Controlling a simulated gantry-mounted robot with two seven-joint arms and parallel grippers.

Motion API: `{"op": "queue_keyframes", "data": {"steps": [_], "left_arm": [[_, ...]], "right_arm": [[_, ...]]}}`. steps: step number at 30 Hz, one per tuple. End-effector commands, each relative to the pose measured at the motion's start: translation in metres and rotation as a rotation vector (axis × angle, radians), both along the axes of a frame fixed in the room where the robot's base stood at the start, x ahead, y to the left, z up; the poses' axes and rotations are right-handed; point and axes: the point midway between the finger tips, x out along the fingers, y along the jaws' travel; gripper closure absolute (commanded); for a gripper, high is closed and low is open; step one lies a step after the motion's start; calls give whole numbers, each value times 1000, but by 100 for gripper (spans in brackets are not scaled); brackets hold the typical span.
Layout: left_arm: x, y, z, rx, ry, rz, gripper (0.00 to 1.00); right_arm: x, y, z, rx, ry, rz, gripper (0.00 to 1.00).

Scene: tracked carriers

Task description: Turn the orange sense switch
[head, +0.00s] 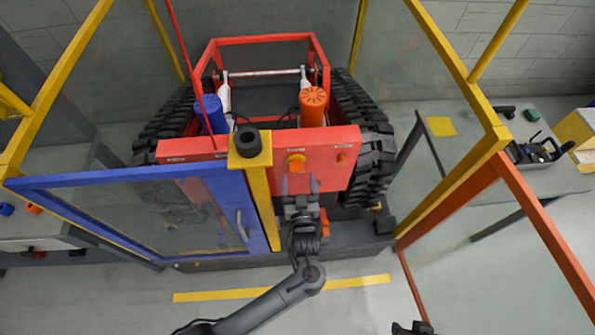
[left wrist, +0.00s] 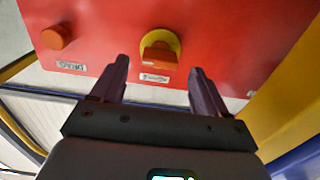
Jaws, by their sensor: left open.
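The orange switch (head: 296,161) is a knob on a yellow round base on the red front panel (head: 232,170) of the tracked carrier. In the left wrist view the knob (left wrist: 158,57) shows near the top middle, with a small white label beside it. My left gripper (head: 299,184) is open in front of the panel, just below the switch in the head view. In the left wrist view its two dark fingers (left wrist: 158,68) stand on either side of the knob, with nothing between them in grip. Contact with the panel cannot be told. A dark part at the bottom edge may be my right gripper (head: 412,328).
A second, smaller orange knob (head: 341,159) sits on the panel to the right. A yellow post (head: 262,205) with a black ring (head: 247,141) and a blue-framed door (head: 130,180) stand to the left. An orange-framed door (head: 540,215) stands open at the right.

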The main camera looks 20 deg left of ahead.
Motion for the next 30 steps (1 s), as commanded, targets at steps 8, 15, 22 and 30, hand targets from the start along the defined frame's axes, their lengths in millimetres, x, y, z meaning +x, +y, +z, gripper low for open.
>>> {"op": "queue_keyframes", "data": {"steps": [8, 15, 22, 30], "left_arm": [[-41, -21, -1, -2, 2, 0, 26], [-57, -29, 0, 0, 1, 0, 26], [-59, -30, 0, 0, 1, 0, 26], [-59, -30, 0, 0, 1, 0, 26]], "right_arm": [[0, 1, -1, 7, 0, -4, 57], [0, 2, -1, 7, 1, -5, 57], [0, 1, -1, 5, 1, -4, 57], [0, -1, -2, -2, 1, 2, 57]]}}
